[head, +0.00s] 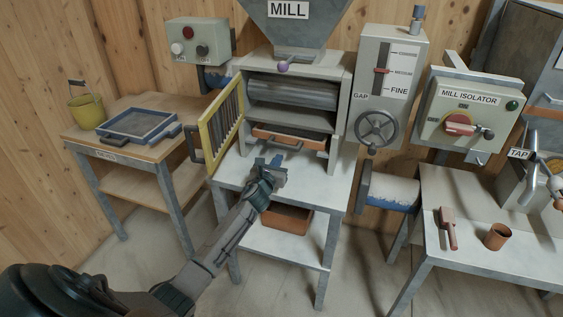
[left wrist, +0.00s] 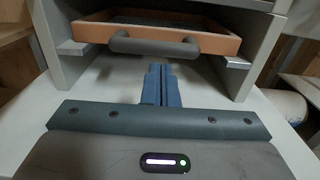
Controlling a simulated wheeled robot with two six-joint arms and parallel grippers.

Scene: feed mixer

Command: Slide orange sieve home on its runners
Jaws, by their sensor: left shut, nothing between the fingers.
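The orange sieve (head: 290,138) sits in the opening under the mill's roller, with its front edge and grey handle facing me. In the left wrist view the sieve (left wrist: 90,33) shows at the top, its handle (left wrist: 155,46) sticking out towards me. Grey runners (left wrist: 72,47) show at both sides of the opening, below the sieve's edge. My left gripper (head: 275,162) is shut and empty over the white table, in front of the handle. Its blue fingers (left wrist: 161,84) are together, and a gap shows between them and the handle. My right gripper is not in view.
The yellow guard (head: 221,123) stands swung open at the left of the mill opening. An orange-brown bin (head: 286,218) is on the lower shelf. A blue-framed sieve (head: 137,123) and a yellow bucket (head: 87,111) are on the wooden side table. The white tabletop (head: 325,185) before the mill is clear.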

